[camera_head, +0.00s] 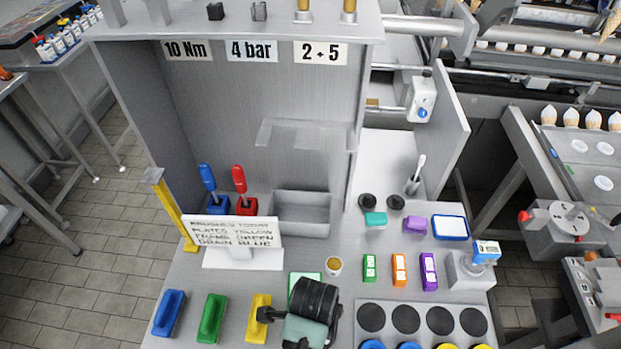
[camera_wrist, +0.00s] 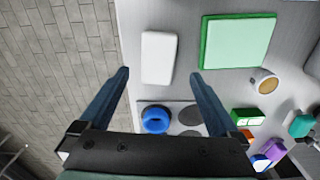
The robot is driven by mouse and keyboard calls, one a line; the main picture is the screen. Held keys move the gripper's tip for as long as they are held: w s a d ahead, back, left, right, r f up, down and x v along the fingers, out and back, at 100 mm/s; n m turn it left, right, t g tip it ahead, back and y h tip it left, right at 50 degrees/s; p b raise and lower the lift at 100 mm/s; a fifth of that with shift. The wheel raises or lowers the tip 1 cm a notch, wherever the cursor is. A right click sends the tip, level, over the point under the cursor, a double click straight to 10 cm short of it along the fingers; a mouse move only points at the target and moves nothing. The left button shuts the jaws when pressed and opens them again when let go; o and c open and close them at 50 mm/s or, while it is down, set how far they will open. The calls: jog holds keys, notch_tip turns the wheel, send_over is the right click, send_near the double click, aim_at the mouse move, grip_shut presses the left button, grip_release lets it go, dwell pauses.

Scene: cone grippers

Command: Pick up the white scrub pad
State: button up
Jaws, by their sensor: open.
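The white scrub pad (camera_wrist: 158,57) shows in the wrist view as a pale upright rectangle lying flat on the grey bench top. My gripper (camera_wrist: 160,74) is open, with one fingertip on each side of the pad's lower end in the picture. Nothing is between the fingers that I can see as held, and the gap above the pad cannot be judged. In the head view I cannot make out the pad; my arm's dark wrist (camera_head: 315,298) covers part of the bench there.
A green-edged square (camera_wrist: 238,42) lies right of the pad, with a small cup (camera_wrist: 265,82) beyond it. A blue ring (camera_wrist: 157,118) is below the pad. Blue (camera_head: 169,313), green (camera_head: 212,317) and yellow (camera_head: 257,315) brushes lie front left, behind them a sign (camera_head: 238,230).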

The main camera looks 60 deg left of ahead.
jog(key=shift+s+f+p, duration=0.15)
jog(key=shift+f+p, duration=0.15)
jog(key=shift+f, duration=1.15)
jog(key=shift+s+f+p, duration=0.15)
jog(key=shift+f+p, duration=0.15)
jog(key=shift+f, duration=1.15)
jog(key=c, duration=1.4)
